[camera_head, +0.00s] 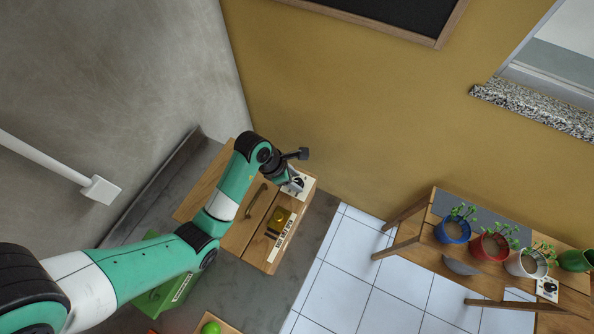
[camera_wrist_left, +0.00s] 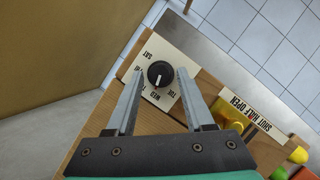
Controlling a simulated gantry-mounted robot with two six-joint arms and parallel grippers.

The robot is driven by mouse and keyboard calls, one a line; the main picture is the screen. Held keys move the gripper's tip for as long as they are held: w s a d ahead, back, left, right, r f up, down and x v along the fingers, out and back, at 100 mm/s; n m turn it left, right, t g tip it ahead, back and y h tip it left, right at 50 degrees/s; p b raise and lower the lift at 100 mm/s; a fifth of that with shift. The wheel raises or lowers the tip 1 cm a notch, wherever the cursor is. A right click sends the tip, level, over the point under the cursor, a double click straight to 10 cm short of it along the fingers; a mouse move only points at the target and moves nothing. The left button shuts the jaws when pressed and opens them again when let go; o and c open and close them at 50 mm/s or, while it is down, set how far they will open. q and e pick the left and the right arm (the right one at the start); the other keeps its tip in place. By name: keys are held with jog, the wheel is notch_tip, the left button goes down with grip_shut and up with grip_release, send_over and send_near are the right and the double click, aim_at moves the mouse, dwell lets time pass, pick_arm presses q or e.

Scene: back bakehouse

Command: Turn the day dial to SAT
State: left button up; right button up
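The day dial (camera_wrist_left: 160,74) is a black round knob on a white plate (camera_wrist_left: 143,53) with day names around it; SAT, WED and TUE can be read. A pale mark on the knob appears to face the WED side. In the head view the plate (camera_head: 300,184) sits at the far right corner of a wooden unit, partly hidden by my left gripper (camera_head: 291,179). In the wrist view my left gripper (camera_wrist_left: 161,76) is open, with one finger on each side of the knob. Contact with the knob cannot be told. My right gripper is not in view.
The wooden unit (camera_head: 232,235) also carries a handle (camera_head: 256,199) and a yellow part beside a SHUT HALF OPEN label (camera_wrist_left: 250,113). A green box (camera_head: 150,300) and green ball (camera_head: 211,328) are nearby. Potted plants stand on a wooden bench (camera_head: 420,250) at right.

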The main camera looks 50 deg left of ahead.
pick_arm(q)
grip_shut()
jog(key=shift+m, duration=0.6)
dwell(0.4)
jog(key=m+g+h, duration=0.1)
jog(key=m, duration=0.2)
jog(key=shift+w+a, duration=0.15)
jog(key=m+g+h, duration=0.1)
jog(key=m, duration=0.2)
jog(key=shift+w+m, duration=0.15)
jog(key=shift+m, duration=0.15)
jog(key=m, duration=0.2)
jog(key=m+g+b, duration=0.2)
jog(key=m, duration=0.1)
jog(key=shift+w+m+h, duration=0.25)
jog(key=shift+m+h, duration=0.05)
jog(key=m+g+b, duration=0.1)
jog(key=m+g, duration=0.1)
jog(key=m, duration=0.3)
jog(key=shift+w, duration=0.15)
jog(key=shift+m, duration=0.3)
